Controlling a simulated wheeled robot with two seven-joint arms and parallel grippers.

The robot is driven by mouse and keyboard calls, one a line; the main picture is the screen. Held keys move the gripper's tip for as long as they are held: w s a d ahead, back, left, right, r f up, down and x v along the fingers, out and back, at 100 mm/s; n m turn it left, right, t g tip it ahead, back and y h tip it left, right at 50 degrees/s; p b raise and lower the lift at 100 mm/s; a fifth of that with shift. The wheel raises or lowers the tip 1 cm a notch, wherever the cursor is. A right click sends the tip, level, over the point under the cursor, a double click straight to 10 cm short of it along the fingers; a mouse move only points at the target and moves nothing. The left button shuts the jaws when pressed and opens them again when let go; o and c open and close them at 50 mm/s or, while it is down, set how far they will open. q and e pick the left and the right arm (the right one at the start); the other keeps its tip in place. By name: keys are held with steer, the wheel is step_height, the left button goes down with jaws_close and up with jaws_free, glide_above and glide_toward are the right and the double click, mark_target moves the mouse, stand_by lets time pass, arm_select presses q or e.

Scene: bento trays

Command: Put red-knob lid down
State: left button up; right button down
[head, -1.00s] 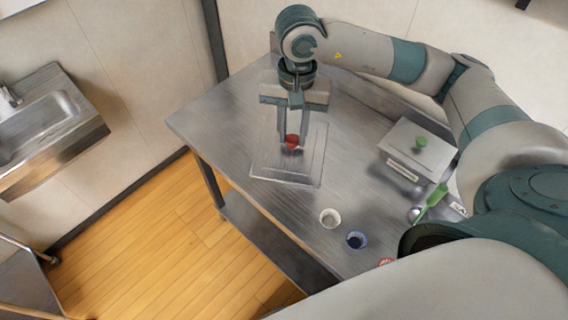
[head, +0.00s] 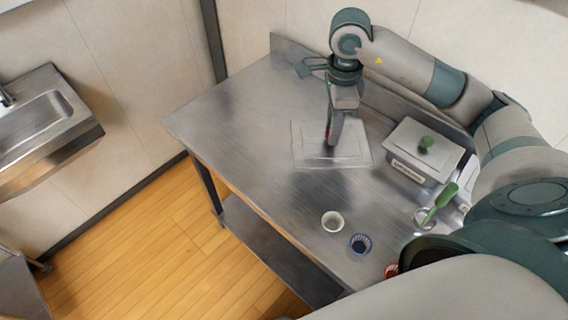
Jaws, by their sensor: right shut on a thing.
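The red-knob lid (head: 307,157) is a flat, see-through rectangular plate in the head view, over the middle of the metal table. Its red knob (head: 329,131) is mostly hidden behind my right gripper. My right gripper (head: 332,140) points down and is shut on the knob. I cannot tell whether the lid touches the table top or hangs just above it. My left gripper is not in view.
The metal table (head: 235,130) is clear to the left of the lid. A lidded box with a green knob (head: 425,143) stands right of it. A white cup (head: 332,221), a blue cup (head: 361,243) and a green-handled utensil (head: 440,202) lie nearer me.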

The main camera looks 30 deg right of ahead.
stand_by(0.3)
steer(key=w+a+f+p, duration=0.1)
steer(key=w+a+f, duration=0.1)
steer(key=a, duration=0.1)
steer(key=w+a+f+p, duration=0.2)
steer(key=w+a, duration=0.1)
steer(key=w+a+f+p, duration=0.2)
steer(key=a+f, duration=0.1)
steer(key=shift+w, duration=0.25)
steer(key=shift+s+f+p, duration=0.1)
steer(key=shift+f+p, duration=0.85)
steer(key=shift+f, duration=1.05)
steer(key=shift+f, duration=0.1)
